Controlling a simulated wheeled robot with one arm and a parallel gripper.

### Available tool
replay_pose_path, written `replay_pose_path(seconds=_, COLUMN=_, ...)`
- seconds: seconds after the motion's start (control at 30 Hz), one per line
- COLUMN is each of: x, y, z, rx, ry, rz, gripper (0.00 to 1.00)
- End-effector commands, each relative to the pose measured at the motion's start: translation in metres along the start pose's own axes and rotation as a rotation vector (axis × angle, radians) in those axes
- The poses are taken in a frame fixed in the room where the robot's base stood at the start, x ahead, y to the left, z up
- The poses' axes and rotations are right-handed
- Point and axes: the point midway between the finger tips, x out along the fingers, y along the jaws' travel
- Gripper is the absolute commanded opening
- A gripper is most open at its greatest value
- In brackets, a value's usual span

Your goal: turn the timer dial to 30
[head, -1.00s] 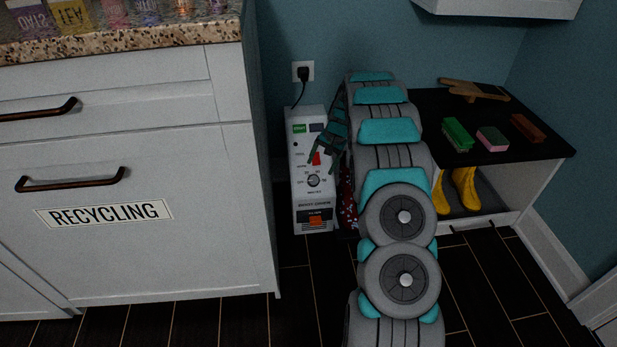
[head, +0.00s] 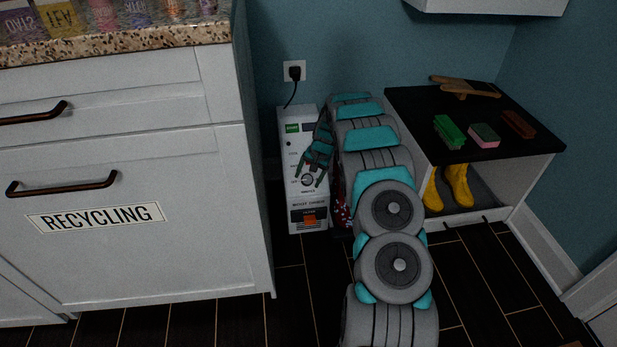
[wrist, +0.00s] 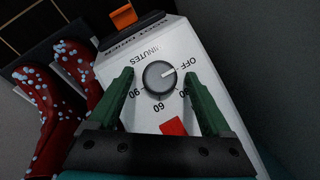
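The timer dial (wrist: 158,76) is a dark round knob on the white boot dryer (head: 297,160). In the wrist view its white pointer mark points toward OFF. The 60 and 90 labels show; the label between OFF and 60 is partly hidden by the right finger. My gripper (head: 309,180) is open, with its green fingers (wrist: 158,78) on either side of the dial. The dial lies between them in the picture; I cannot tell whether they touch it. The dial (head: 307,180) also shows between the fingers in the head view.
An orange switch (wrist: 123,15) and a red switch (wrist: 172,126) flank the dial. Red spotted boots (wrist: 40,92) stand beside the dryer. The recycling cabinet (head: 150,255) is close on the left. A black-topped bench (head: 420,110) with brushes and yellow boots (head: 457,185) is on the right.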

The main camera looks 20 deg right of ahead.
Motion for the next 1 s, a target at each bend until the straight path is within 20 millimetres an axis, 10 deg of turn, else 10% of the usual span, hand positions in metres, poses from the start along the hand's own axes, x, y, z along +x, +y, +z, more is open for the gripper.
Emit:
replay_pose_path(seconds=0.7, x=-0.0001, y=0.0000, z=0.0002, rx=-0.001, ry=-0.001, rz=0.000, gripper=0.02)
replay_pose_path(seconds=1.0, x=0.0005, y=-0.0003, z=0.0009, rx=0.019, ry=-0.003, rz=-0.012, gripper=0.00)
